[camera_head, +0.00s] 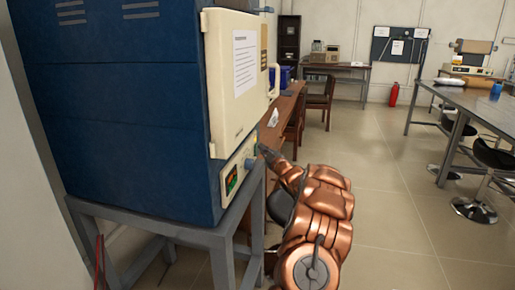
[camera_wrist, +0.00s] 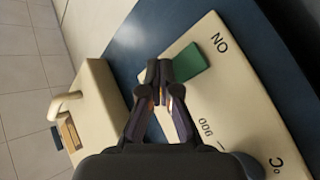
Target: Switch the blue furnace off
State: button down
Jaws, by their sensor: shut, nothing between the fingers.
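The blue furnace (camera_head: 110,110) fills the left of the head view. It has a closed cream door (camera_head: 232,75) and a cream control panel (camera_head: 240,165) below it. In the wrist view the panel (camera_wrist: 240,95) shows upside down, with a green switch (camera_wrist: 190,62) beside the letters ON. My gripper (camera_wrist: 158,72) is shut and empty, its fingertips right beside the green switch; I cannot tell whether they touch it. In the head view my gripper (camera_head: 264,150) reaches the panel's right end, where the switch is hard to make out.
The furnace stands on a grey metal frame (camera_head: 225,240). The cream door handle (camera_wrist: 66,103) sticks out in the wrist view. A wooden desk (camera_head: 285,115) stands behind. A metal table (camera_head: 465,100) with stools is at right. The tiled floor between is clear.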

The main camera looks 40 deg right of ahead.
jog(key=shift+s, duration=0.1)
dwell(0.4)
jog(key=shift+s+d+f, duration=0.1)
jog(key=shift+s+d, duration=0.3)
jog(key=shift+s, duration=0.05)
jog(key=shift+s+d+f, duration=0.15)
jog(key=shift+s+d, duration=0.55)
jog(key=shift+s, duration=0.35)
jog(key=shift+s+d+f, duration=0.15)
jog(key=shift+s+d, duration=0.55)
jog(key=shift+s, duration=0.3)
